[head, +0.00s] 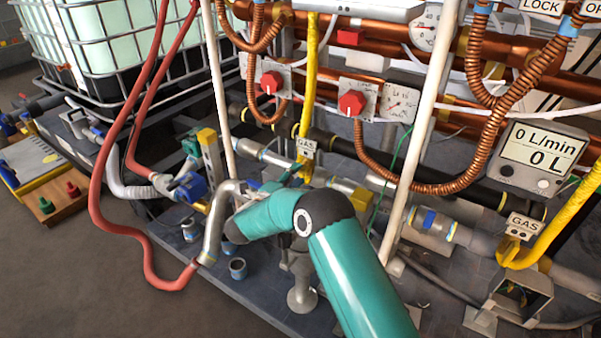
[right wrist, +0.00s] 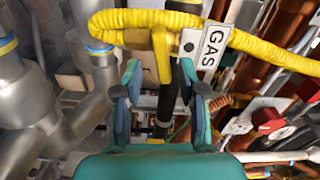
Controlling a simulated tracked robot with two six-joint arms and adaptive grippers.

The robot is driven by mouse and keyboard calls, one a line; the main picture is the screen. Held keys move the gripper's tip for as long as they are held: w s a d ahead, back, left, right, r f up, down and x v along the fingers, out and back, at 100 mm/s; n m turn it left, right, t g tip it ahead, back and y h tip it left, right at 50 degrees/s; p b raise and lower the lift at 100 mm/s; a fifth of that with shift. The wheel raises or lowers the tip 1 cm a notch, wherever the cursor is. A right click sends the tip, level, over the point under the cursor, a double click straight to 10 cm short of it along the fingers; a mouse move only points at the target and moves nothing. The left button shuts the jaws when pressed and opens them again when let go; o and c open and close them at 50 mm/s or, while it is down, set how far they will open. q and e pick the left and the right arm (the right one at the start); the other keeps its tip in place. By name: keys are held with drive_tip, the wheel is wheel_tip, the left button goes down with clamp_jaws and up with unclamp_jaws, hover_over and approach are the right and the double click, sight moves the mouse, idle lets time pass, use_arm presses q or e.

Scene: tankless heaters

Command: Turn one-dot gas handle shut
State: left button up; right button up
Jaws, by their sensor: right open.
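The yellow gas handle (right wrist: 161,54) hangs below a yellow hose in the right wrist view. A white GAS tag (right wrist: 207,45) beside it shows one dark dot. My right gripper (right wrist: 156,82) is open, with its two fingers spread apart on either side of the handle's lower end; whether either finger touches it I cannot tell. In the head view this GAS tag (head: 306,147) sits at the foot of the left yellow pipe. My right gripper (head: 282,178) is just below it there, partly hidden by my wrist. My left gripper is out of view.
A second GAS tag (head: 523,226) sits by another yellow pipe at the right. White upright posts (head: 421,120), copper pipes and red valve knobs (head: 352,103) crowd the rack. A red hose (head: 97,190) loops at the left. The grey floor (head: 80,290) at lower left is clear.

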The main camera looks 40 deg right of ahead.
drive_tip(key=v, duration=0.8)
drive_tip(key=shift+s+a, duration=0.25)
drive_tip(key=shift+a, duration=0.1)
